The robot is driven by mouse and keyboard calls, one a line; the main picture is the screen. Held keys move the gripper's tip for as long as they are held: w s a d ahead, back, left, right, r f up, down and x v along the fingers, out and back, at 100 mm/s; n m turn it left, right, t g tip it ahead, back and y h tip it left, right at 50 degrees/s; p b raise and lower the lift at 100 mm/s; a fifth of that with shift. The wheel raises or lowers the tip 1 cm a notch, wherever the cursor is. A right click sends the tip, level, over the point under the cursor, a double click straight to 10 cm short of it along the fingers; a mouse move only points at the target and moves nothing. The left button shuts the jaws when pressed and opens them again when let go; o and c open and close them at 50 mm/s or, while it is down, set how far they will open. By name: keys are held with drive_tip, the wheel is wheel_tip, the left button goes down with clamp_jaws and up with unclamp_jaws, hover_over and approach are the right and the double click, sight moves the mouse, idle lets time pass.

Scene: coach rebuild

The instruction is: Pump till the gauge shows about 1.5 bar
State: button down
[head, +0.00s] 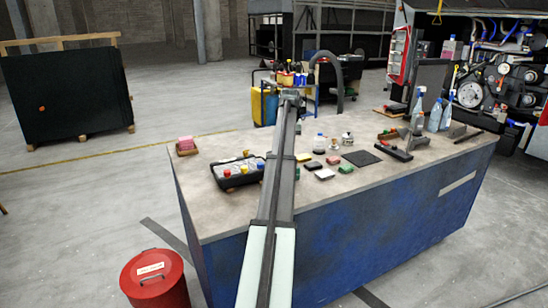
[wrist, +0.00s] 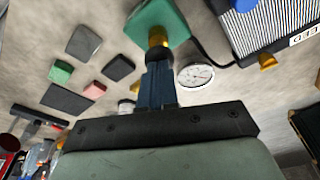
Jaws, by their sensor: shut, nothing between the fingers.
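In the wrist view, my gripper (wrist: 157,62) is shut and empty, its dark fingers side by side. Its tips are close to a brass-coloured knob (wrist: 157,37) on a green block (wrist: 172,15), which looks like the pump. I cannot tell whether they touch. A round white gauge (wrist: 196,75) lies beside the fingers, its dial facing the camera. The needle is too small to read surely. A dark hose or cable (wrist: 208,52) runs from near the green block. In the head view, my arm covers that part of the bench.
The workbench (head: 215,222) carries a black tray with coloured caps (head: 237,173), a dark mat (head: 361,158), several small coloured pads and bottles, and a pink block (head: 186,144). In the wrist view, a striped box (wrist: 265,28) stands near the green block. A red bin (head: 155,280) stands on the floor.

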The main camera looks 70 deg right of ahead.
drive_tip(key=shift+r, duration=1)
drive_tip(key=shift+f, duration=0.3)
drive_tip(key=shift+f, duration=1.75)
drive_tip(key=shift+r, duration=2.05)
